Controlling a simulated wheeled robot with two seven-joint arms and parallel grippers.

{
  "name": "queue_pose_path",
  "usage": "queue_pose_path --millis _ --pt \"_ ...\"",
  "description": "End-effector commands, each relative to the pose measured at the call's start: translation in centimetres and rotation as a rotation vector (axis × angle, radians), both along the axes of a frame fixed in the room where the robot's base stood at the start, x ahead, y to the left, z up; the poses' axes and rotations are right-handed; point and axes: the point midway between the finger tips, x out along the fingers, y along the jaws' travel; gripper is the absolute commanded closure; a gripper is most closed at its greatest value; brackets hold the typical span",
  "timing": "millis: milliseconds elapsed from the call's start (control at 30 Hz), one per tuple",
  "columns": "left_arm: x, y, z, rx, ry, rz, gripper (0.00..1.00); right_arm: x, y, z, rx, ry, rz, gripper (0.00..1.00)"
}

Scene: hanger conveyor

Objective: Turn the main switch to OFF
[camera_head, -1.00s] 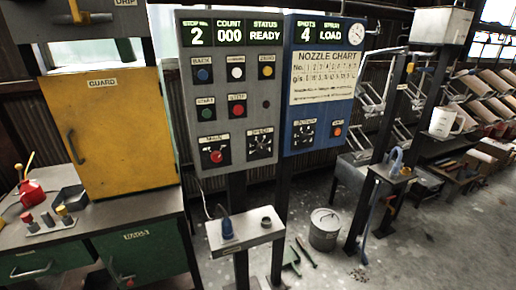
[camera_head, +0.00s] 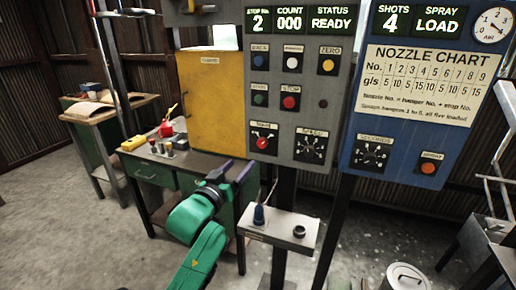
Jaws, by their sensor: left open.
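The main switch (camera_head: 263,142) is a red round knob on a dark plate, low on the left of the grey control panel (camera_head: 335,106). A small label sits above it, and its pointer is too small to read for certain. My left gripper (camera_head: 238,170), on a green arm, is open and empty. In the picture it is below and a little left of the switch, apart from it. My right gripper is not in view.
A dial (camera_head: 311,148) sits right of the switch, with several buttons above. A blue nozzle-chart panel (camera_head: 426,115) stands to the right. Below is a small shelf (camera_head: 277,230) with a blue-topped item. A yellow guard (camera_head: 212,100) and workbench (camera_head: 150,166) stand left.

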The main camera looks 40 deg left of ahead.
Motion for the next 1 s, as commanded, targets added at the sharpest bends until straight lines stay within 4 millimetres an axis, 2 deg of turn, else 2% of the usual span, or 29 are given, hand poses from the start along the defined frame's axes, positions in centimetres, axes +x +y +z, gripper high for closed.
queue_pose_path --millis 300,433,600,833,867,1000 --pt "8.1 2.3 0.4 0.001 -0.001 0.000 0.26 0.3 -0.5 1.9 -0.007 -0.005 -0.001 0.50" --pt "10.8 3.1 0.3 0.001 0.000 0.000 0.26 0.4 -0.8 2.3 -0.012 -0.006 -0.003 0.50" --pt "12.5 3.6 0.1 0.002 0.001 -0.001 0.26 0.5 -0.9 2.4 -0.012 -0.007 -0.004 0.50" --pt "12.7 3.6 0.0 0.003 0.001 -0.002 0.26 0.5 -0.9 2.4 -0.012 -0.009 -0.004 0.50" --pt "12.6 3.6 0.0 0.003 0.001 -0.002 0.34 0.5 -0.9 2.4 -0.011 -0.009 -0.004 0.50" --pt "12.6 3.6 0.0 0.002 0.001 -0.002 0.88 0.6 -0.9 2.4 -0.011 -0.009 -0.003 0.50"
